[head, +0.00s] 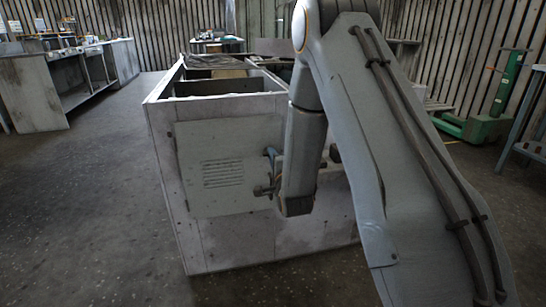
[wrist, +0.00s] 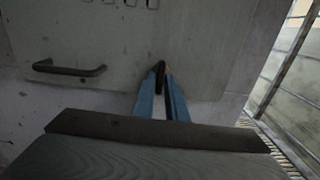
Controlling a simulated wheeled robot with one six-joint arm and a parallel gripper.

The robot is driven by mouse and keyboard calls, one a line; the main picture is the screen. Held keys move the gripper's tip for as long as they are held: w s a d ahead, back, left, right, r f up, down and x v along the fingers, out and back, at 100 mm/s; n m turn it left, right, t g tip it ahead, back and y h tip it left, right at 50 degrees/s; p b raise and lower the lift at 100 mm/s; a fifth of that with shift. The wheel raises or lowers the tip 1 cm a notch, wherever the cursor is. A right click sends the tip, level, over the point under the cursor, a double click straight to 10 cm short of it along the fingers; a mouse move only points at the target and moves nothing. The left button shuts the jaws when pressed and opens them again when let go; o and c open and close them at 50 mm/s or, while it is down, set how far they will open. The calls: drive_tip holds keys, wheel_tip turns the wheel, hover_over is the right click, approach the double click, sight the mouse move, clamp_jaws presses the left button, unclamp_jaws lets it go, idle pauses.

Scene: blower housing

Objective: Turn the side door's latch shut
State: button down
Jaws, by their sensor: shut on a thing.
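The side door (head: 222,180) is a grey panel with a slotted vent on the near face of the blower housing (head: 235,240). It looks closed against the housing. Its dark bar handle (wrist: 68,69) shows left of my fingers in the wrist view, and at the door's lower right in the head view (head: 263,190). My gripper (wrist: 162,72) has blue fingers and is shut on the latch (wrist: 161,66), a small dark piece at the door's edge, mostly hidden between the fingertips. In the head view my gripper (head: 271,154) is at the door's right edge, partly behind my arm.
The housing top is an open frame. A workbench (head: 40,90) with items stands at the far left. A green pallet jack (head: 490,115) and a blue-grey table (head: 530,145) are at the right. The floor left of the housing is clear.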

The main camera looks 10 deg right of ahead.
idle(0.3)
drive_tip(key=c, duration=1.8)
unclamp_jaws()
drive_tip(key=shift+c, duration=0.2)
drive_tip(key=s+p, duration=0.1)
drive_tip(key=s, duration=0.6)
drive_tip(key=shift+s, duration=0.4)
